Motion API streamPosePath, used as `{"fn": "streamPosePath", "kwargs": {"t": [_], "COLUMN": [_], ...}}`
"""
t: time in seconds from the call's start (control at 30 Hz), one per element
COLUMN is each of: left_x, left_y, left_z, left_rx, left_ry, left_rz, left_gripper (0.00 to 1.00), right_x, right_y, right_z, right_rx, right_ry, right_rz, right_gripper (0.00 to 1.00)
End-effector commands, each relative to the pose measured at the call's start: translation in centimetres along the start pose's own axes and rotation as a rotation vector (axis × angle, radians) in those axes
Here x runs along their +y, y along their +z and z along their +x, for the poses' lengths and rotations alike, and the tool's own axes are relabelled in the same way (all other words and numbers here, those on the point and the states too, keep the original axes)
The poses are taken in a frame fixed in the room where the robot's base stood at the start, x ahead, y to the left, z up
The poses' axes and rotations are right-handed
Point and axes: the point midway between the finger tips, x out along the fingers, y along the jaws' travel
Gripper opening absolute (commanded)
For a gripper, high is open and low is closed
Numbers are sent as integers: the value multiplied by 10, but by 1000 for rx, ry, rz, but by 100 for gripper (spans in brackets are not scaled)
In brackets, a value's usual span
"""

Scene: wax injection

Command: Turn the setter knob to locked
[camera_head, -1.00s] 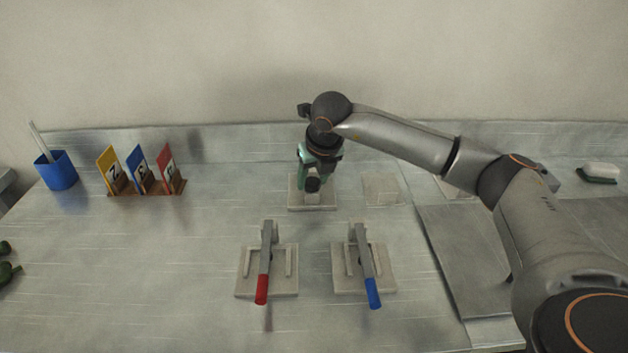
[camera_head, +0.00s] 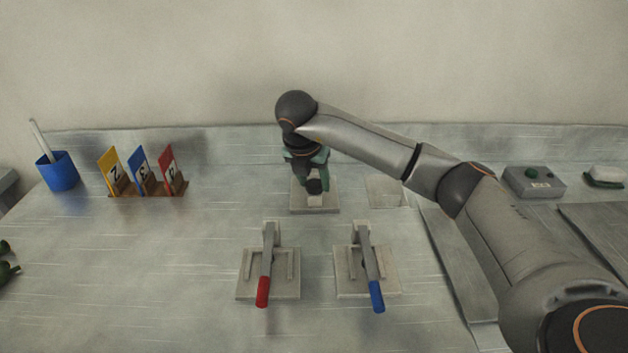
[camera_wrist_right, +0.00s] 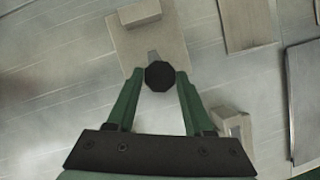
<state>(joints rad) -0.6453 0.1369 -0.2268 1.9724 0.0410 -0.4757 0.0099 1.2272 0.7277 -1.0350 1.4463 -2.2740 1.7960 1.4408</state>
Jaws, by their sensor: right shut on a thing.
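The setter knob (camera_wrist_right: 160,75) is a dark, many-sided knob on a pale square plate (camera_head: 314,207) at the back middle of the bench. A small grey piece sticks out past it in the right wrist view. The knob (camera_head: 314,187) also shows low between the fingers in the head view. My right gripper (camera_head: 315,183) reaches down over the plate. Its green fingers are shut on the knob, one on each side, as the right wrist view (camera_wrist_right: 160,78) shows. I cannot read any locked mark. My left gripper is out of view.
Two levers stand in front, one with a red handle (camera_head: 263,291) and one with a blue handle (camera_head: 377,296). Number cards (camera_head: 139,170) and a blue cup (camera_head: 57,171) are at left. A grey box with a green button (camera_head: 534,183) is at right.

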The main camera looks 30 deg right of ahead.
Motion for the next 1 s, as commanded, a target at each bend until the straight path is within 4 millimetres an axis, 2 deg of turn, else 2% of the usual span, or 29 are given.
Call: {"fn": "streamPosePath", "kwargs": {"t": [0.57,0.6,0.83,1.0], "left_x": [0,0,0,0], "left_y": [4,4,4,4], "left_z": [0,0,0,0], "left_rx": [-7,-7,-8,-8], "left_ry": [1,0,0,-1], "left_rz": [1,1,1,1], "left_gripper": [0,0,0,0], "right_x": [0,0,0,0], "right_y": [0,0,0,0], "right_z": [0,0,0,0], "right_rx": [0,0,0,0], "right_ry": [-11,-11,-11,-11], "right_rz": [30,30,29,28], "right_gripper": [0,55,81,81]}}
